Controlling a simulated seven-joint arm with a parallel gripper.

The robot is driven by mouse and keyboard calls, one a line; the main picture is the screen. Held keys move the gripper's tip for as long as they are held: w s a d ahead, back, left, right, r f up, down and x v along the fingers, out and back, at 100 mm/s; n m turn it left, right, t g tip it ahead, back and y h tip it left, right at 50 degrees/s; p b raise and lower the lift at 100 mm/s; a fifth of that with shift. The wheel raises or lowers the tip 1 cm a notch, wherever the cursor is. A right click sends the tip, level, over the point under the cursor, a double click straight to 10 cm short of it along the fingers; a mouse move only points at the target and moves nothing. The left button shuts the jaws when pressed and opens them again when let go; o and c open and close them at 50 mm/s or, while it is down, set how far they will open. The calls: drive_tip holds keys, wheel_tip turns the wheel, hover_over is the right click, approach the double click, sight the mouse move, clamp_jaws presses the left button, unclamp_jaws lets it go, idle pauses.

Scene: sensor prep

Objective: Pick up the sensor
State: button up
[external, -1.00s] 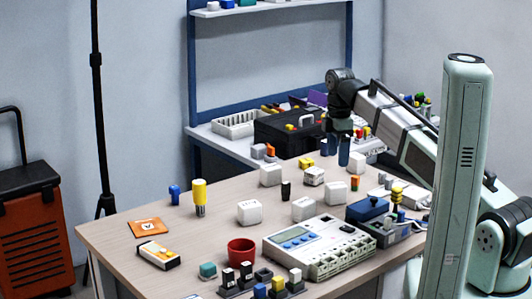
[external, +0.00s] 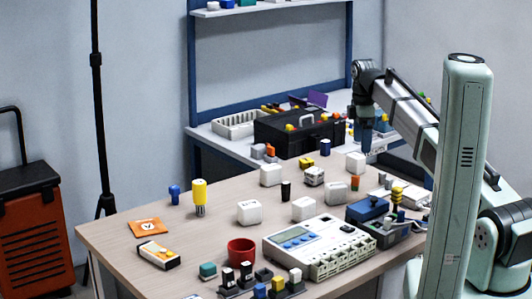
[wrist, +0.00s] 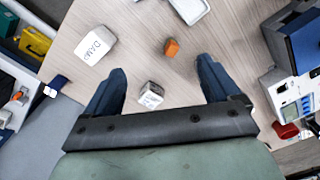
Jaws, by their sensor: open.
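I cannot tell for certain which thing is the sensor. Several small white blocks stand on the table, among them a plain one (external: 271,175), one with dark markings (external: 314,177) and one near the back right (external: 356,162). In the wrist view, a small white cube with dark print (wrist: 151,95) shows between my fingers, nearer the left one. A larger white block with lettering (wrist: 95,46) lies to the upper left. My gripper (external: 367,132) (wrist: 162,66) is open and empty, raised at the table's back right; both blue fingers show in the wrist view.
An orange block (wrist: 171,47) lies beyond my fingertips. A grey meter with a blue screen (external: 320,245), a red cup (external: 241,251) and a yellow cylinder (external: 199,194) crowd the table's front and left. A black toolbox (external: 290,136) stands on the rear bench.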

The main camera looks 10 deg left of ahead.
drive_tip(key=w+m, duration=0.3)
drive_tip(key=w, duration=0.2)
drive_tip(key=m, duration=2.7)
hover_over(356, 155)
wheel_tip(356, 155, down, 12)
drive_tip(key=shift+s+f, duration=0.15)
drive_tip(key=shift+f, duration=0.1)
drive_tip(key=c, duration=1.1)
